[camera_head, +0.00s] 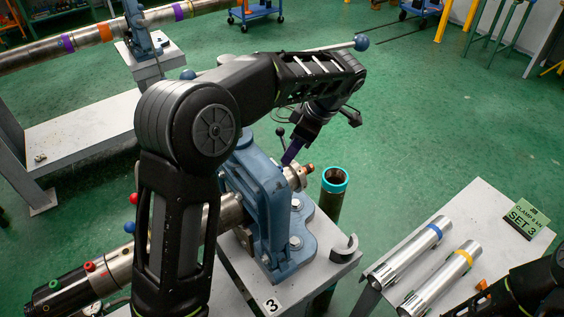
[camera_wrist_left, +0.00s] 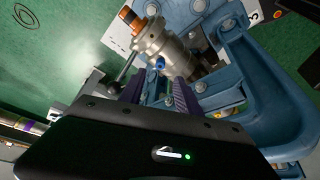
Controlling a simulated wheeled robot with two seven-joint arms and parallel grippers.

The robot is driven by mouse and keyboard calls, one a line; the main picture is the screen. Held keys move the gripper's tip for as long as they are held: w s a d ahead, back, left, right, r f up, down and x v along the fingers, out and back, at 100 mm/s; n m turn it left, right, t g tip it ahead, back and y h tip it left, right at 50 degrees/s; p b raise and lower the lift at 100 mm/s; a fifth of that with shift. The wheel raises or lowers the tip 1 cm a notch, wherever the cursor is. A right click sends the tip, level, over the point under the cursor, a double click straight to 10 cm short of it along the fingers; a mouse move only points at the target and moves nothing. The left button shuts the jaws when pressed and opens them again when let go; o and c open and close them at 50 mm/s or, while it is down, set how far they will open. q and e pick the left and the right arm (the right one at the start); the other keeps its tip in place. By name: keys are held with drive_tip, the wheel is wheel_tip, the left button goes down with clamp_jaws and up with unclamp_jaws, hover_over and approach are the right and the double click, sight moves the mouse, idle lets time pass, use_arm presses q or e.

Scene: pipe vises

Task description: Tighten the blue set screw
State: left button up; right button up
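The blue set screw (camera_wrist_left: 160,62) shows in the left wrist view as a small blue knob on the side of a silver metal collar (camera_wrist_left: 158,42). In the head view the collar (camera_head: 297,178) sits at the end of the pipe through the blue vise (camera_head: 262,190); the blue screw cannot be made out there. My left gripper (camera_wrist_left: 158,92) has two purple fingers spread apart, with the screw just beyond the gap between them. In the head view my left gripper (camera_head: 292,152) hangs just above the collar. My right arm shows at bottom right; its fingers are not clearly visible.
A teal-rimmed dark pipe (camera_head: 335,180) stands beside the vise. A white side table (camera_head: 480,205) carries silver tubes with a blue band (camera_head: 434,230) and a yellow band (camera_head: 464,257), plus a "SET 3" sign (camera_head: 526,221). Open green floor lies beyond.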

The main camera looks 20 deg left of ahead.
sight(280, 168)
use_arm(q)
drive_tip(key=p+x, duration=0.1)
drive_tip(key=x, duration=0.5)
drive_tip(key=shift+p, duration=0.35)
drive_tip(key=shift+a+f, duration=0.2)
drive_tip(key=shift+f, duration=0.35)
clamp_jaws()
